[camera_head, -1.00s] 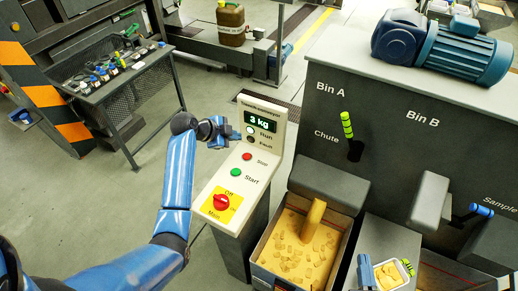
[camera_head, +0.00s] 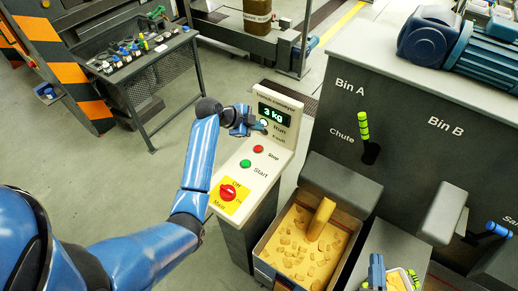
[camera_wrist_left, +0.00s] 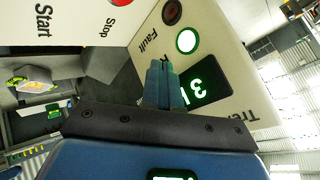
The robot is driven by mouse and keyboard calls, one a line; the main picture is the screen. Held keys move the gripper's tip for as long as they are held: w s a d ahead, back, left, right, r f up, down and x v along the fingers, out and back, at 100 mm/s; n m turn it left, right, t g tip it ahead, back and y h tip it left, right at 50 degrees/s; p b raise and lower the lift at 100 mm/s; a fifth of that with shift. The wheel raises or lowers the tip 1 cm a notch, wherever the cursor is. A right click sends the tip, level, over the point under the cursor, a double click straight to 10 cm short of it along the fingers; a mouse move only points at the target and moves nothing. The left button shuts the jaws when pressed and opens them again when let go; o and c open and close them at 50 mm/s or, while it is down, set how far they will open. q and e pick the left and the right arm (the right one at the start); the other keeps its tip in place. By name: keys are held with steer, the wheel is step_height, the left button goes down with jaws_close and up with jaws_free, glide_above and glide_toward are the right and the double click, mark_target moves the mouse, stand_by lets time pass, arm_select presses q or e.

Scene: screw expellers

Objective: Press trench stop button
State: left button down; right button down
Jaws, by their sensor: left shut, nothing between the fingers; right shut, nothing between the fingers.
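The control panel (camera_head: 272,178) has a red Stop button (camera_head: 258,149), a green Start button (camera_head: 245,163) and a red main switch (camera_head: 228,192) on its sloping face. My left gripper (camera_head: 254,124) is shut and empty, in front of the upright display part, above and left of Stop. In the left wrist view its blue fingers (camera_wrist_left: 163,82) point at the panel near the lit Run lamp (camera_wrist_left: 186,41). The Stop button (camera_wrist_left: 122,3) shows partly at the top edge there, apart from the fingers. My right gripper (camera_head: 377,266) is shut at the bottom, left of the sample tray (camera_head: 412,280).
The display (camera_head: 274,114) reads 3 kg. A crate of yellow pieces (camera_head: 258,262) stands right of the panel. The grey bin housing (camera_head: 400,100) with a green chute lever (camera_head: 363,126) fills the right. A tool table (camera_head: 140,62) stands at the left.

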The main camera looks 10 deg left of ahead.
arm_select(q)
steer(key=b, duration=0.4)
glide_above(256, 150)
step_height(256, 150, down, 6)
steer(key=shift+f, duration=0.1)
steer(key=shift+f+b, duration=0.8)
steer(key=shift+f, duration=0.05)
steer(key=shift+f, duration=0.1)
stand_by(1.1)
steer(key=shift+f+b, duration=0.3)
steer(key=shift+b, duration=0.1)
steer(key=shift+f+b, duration=0.45)
steer(key=shift+f, duration=0.05)
stand_by(0.7)
steer(key=shift+r, duration=0.15)
steer(key=shift+r+p, duration=0.55)
steer(key=shift+r, duration=0.2)
